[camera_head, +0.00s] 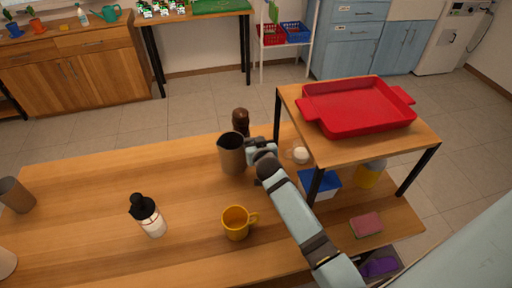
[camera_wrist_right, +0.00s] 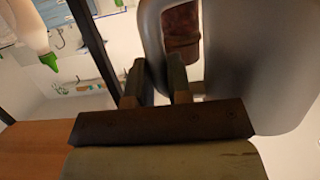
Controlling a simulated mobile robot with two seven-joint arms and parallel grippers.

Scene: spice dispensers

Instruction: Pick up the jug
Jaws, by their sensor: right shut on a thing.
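The jug (camera_head: 232,158) is a grey-brown, open-topped vessel near the far edge of the wooden table. It looks upright; whether its base touches the table is hard to tell. My right gripper (camera_head: 254,150) is at the jug's right side. In the right wrist view, the jug (camera_wrist_right: 240,65) fills the right part, and my right gripper's fingers (camera_wrist_right: 157,75) are shut on its handle. My left gripper is not in view.
A dark brown mill (camera_head: 240,121) stands just behind the jug. A yellow mug (camera_head: 236,224) and a black-topped bottle (camera_head: 149,217) stand nearer. A shelf with a red tray (camera_head: 362,108) rises at the right. The table's left-middle is mostly clear.

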